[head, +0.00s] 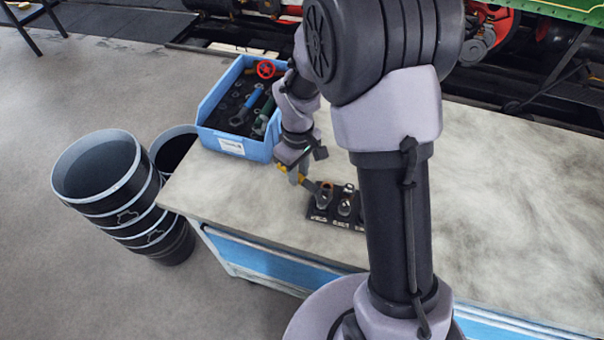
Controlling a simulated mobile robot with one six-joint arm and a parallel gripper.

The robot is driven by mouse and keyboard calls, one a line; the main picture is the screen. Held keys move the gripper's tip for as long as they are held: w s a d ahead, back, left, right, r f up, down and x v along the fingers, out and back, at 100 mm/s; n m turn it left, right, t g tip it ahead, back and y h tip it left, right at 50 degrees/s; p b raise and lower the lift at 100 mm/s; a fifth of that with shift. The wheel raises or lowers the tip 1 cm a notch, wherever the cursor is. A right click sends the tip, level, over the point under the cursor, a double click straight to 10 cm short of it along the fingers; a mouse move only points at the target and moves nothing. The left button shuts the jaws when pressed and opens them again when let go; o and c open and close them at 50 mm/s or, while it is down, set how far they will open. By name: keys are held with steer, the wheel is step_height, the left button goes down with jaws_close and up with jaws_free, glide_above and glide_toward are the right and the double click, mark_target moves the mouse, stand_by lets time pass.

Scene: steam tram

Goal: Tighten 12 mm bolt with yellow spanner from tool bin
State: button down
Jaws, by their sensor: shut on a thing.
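My gripper (297,170) points down over the workbench and is shut on the yellow spanner (309,184). Only a short yellow part of the spanner shows below the jaws. Its dark head reaches right to the leftmost bolt (325,192) on a black bolt block (318,215). I cannot tell whether the head is around that bolt or just beside it. Another bolt (345,204) stands to its right, and my arm hides the block's right end. The size labels on the block are too small to read. The blue tool bin (213,141) stands at the bench's back left corner.
The bin holds a blue-handled tool (248,102), a green tool (265,118) and a red wheel-shaped handle (266,69). Stacked black buckets (105,172) stand on the floor left of the workbench (230,190). The bench top right of my arm is clear. Machinery lines the back.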

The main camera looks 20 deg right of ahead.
steer(key=shift+w+a+r+n+p, duration=0.1)
steer(key=shift+w+r+n+p, duration=0.1)
steer(key=shift+r+n, duration=0.2)
steer(key=shift+w+r+n+p, duration=0.15)
steer(key=shift+r+n+p, duration=0.05)
steer(key=shift+r+n, duration=0.2)
steer(key=shift+w+a+f+n, duration=0.2)
steer(key=shift+w+n, duration=0.05)
steer(key=shift+n, duration=0.05)
steer(key=shift+a+f+b, duration=0.1)
steer(key=shift+f+b, duration=1.75)
steer(key=shift+f, duration=0.25)
steer(key=shift+f+b, duration=0.4)
steer(key=shift+f, duration=0.3)
steer(key=shift+f, duration=0.4)
steer(key=shift+f+b, duration=0.15)
steer(key=shift+b, duration=0.2)
